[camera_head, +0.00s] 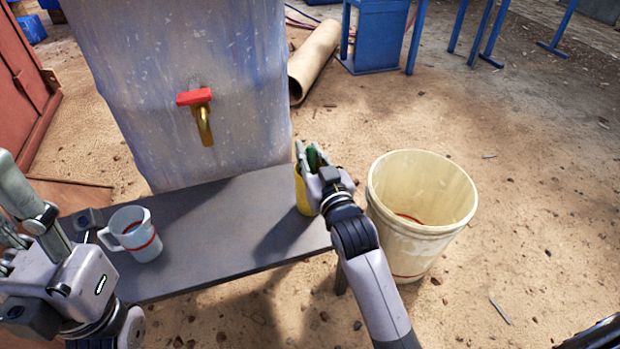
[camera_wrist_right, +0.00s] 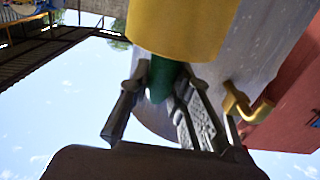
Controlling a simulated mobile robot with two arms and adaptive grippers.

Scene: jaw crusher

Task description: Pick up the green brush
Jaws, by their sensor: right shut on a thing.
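The green brush (camera_head: 313,157) shows as a small green piece between the fingers of my right gripper (camera_head: 316,168). In the right wrist view, my right gripper's fingers (camera_wrist_right: 160,90) are closed around the green handle (camera_wrist_right: 163,78). The yellow container (camera_head: 302,196) stands on the bench's right end, just below the gripper. In the right wrist view the handle meets the rim of the yellow container (camera_wrist_right: 180,28); the rest of the brush is hidden. My left gripper (camera_head: 18,222) is at the left edge, and its finger opening is unclear.
A white mug with a red stripe (camera_head: 140,234) is on the left of the dark bench (camera_head: 225,230). A large tank with a red-handled tap (camera_head: 203,112) rises behind it. A cream bucket (camera_head: 420,245) stands right of my right arm. The bench middle is clear.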

